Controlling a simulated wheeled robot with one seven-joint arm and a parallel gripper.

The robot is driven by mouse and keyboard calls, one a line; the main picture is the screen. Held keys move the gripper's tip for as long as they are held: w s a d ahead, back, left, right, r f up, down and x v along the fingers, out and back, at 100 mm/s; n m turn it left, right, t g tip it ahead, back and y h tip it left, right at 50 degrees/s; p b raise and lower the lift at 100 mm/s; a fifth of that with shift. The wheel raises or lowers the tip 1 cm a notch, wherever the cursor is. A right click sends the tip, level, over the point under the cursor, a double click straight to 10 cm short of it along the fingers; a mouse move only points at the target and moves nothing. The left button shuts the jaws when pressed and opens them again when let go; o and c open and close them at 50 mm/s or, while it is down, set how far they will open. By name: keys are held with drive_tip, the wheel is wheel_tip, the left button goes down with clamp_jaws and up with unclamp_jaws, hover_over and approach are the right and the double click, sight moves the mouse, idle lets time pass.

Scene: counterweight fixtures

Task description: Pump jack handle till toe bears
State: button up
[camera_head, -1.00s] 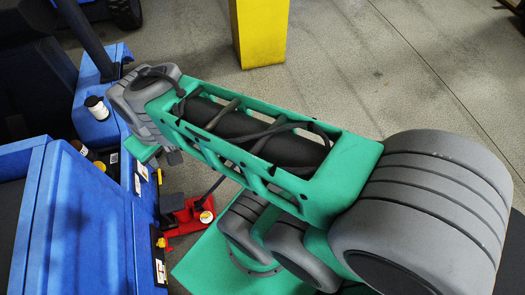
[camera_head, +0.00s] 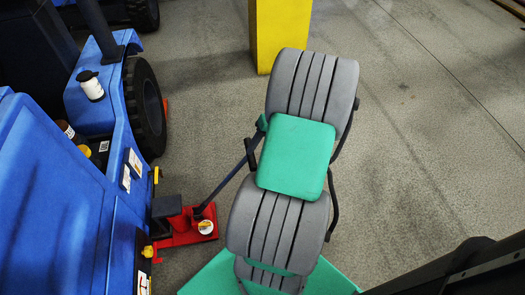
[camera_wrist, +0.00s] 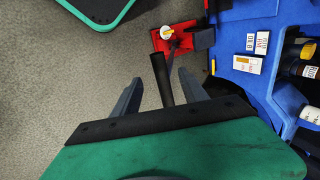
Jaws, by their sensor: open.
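The red jack (camera_head: 185,226) stands on the floor against the side of the blue vehicle (camera_head: 105,225); it also shows at the top of the wrist view (camera_wrist: 175,35). A dark block sits on its vehicle side; I cannot tell whether the toe touches the vehicle. The jack handle (camera_head: 229,178) slants up and right from the jack towards my arm. In the wrist view the thick dark end of the handle (camera_wrist: 161,76) lies between the two spread grey fingers of my gripper (camera_wrist: 160,82), with gaps on both sides. In the head view my arm mostly hides the gripper.
A yellow post (camera_head: 278,35) stands beyond my arm. A black tyre (camera_head: 146,108) of the vehicle is left of the handle. A white bottle with a dark cap (camera_head: 91,86) sits on the blue bodywork. The floor (camera_head: 430,130) to the right is clear.

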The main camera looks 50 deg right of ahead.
sight(254, 160)
drive_tip(key=b+x, duration=0.4)
drive_tip(key=x, duration=0.4)
drive_tip(key=shift+c, duration=0.3)
drive_tip(key=shift+r, duration=0.1)
clamp_jaws()
idle(0.4)
